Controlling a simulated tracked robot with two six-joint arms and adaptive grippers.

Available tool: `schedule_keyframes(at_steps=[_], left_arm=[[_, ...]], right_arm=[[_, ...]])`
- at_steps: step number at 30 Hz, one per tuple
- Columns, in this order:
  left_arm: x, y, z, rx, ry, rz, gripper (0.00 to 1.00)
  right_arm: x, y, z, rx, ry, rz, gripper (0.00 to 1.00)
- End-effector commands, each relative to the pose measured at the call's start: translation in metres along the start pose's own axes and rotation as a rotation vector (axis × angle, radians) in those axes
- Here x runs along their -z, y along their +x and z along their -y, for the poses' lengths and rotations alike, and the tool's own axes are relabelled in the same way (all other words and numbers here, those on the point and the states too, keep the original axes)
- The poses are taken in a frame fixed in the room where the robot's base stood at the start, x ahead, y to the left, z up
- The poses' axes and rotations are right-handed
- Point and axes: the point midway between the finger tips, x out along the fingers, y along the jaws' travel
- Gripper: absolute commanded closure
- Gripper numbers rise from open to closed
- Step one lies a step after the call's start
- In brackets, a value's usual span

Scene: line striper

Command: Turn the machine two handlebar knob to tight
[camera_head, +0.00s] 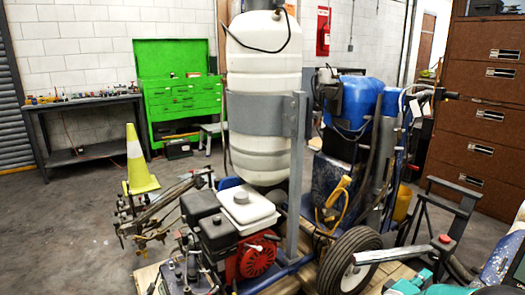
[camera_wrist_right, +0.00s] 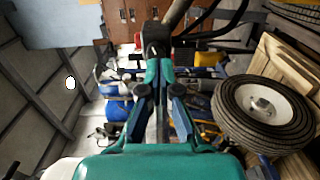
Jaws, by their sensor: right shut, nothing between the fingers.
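A grey handlebar (camera_head: 395,254) runs across the lower right of the head view. A red knob-like end piece (camera_head: 443,240) sits at its right end; I cannot tell how tight it is or whether it is the task's knob. My right gripper (camera_head: 412,284) is the teal shape just below this bar, partly cut off by the bottom edge. In the right wrist view, my right gripper (camera_wrist_right: 160,72) has its fingertips close together and holds nothing. A dark upright part (camera_wrist_right: 155,38) lies just beyond the tips; contact cannot be told. My left gripper is not in view.
A machine with a white tank (camera_head: 262,120) and red engine (camera_head: 258,257) fills the middle. A wheel (camera_head: 350,265) stands beside my right gripper. A blue tank (camera_head: 352,98), brown drawers (camera_head: 480,120), yellow cone (camera_head: 138,165) and green cabinet (camera_head: 180,95) stand behind.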

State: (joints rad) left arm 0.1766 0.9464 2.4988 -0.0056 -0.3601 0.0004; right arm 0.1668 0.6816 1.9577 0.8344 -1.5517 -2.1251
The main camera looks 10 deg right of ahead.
Motion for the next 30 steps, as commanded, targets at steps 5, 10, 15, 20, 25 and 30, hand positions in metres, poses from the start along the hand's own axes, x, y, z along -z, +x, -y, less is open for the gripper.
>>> schedule_keyframes(at_steps=[5, 10, 15, 20, 25, 30], left_arm=[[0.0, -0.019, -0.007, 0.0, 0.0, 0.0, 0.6], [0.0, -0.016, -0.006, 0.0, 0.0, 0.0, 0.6], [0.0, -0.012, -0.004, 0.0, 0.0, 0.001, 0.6], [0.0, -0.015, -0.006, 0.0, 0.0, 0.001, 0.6], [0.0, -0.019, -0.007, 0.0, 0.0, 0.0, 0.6], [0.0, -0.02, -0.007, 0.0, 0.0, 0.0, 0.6]], right_arm=[[-0.005, 0.002, -0.018, 0.004, -0.002, 0.006, 1.0], [-0.006, 0.012, -0.017, 0.003, 0.001, 0.009, 1.0], [-0.006, 0.03, -0.016, 0.003, 0.002, 0.01, 1.0], [-0.007, 0.05, -0.019, 0.004, 0.0, 0.01, 1.0], [-0.006, 0.065, -0.018, 0.003, 0.001, 0.008, 1.0], [-0.006, 0.072, -0.018, 0.002, 0.002, 0.008, 1.0]])
